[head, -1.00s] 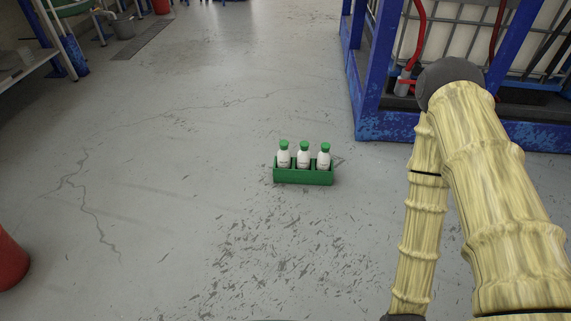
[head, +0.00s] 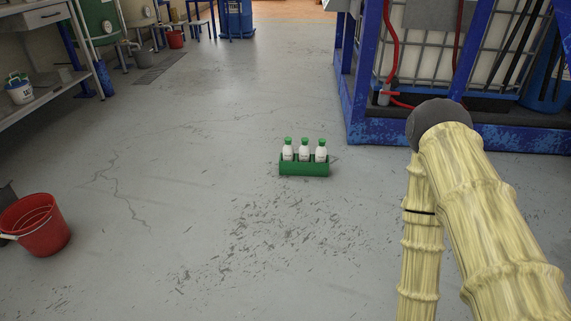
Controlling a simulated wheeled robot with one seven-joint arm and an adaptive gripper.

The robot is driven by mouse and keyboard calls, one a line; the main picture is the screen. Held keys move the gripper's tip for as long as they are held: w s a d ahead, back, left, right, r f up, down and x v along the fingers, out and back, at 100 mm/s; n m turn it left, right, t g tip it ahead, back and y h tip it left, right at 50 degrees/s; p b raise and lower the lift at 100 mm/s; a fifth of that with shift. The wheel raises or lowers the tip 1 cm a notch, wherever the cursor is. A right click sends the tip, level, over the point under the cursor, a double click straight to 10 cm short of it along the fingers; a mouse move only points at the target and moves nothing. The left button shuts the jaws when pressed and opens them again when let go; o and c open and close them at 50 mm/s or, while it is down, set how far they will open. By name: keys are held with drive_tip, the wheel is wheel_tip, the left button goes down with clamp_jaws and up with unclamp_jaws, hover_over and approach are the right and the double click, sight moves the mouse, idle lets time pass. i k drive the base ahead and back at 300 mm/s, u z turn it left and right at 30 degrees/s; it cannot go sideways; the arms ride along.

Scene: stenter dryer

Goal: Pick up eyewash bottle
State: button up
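Three white eyewash bottles with green caps stand upright in a row in a green holder (head: 304,170) on the grey floor, a little right of the middle of the head view. They are the left bottle (head: 288,152), the middle bottle (head: 304,152) and the right bottle (head: 321,153). The holder's front wall hides their lower parts. My arm, with a pale yellow cover, shows at the right, apart from the bottles. My gripper is not in view.
A blue steel frame (head: 440,138) with a caged white tank stands at the right behind the holder. A red bucket (head: 45,238) stands at the left. A bench (head: 45,80) is at the upper left. The floor around the holder is clear.

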sight(288, 150)
drive_tip(key=u, duration=0.6)
drive_tip(key=i, duration=0.6)
drive_tip(key=u, duration=1)
drive_tip(key=i, duration=2.2)
drive_tip(key=z, duration=1.25)
drive_tip(key=i, duration=0.5)
drive_tip(key=z, duration=0.5)
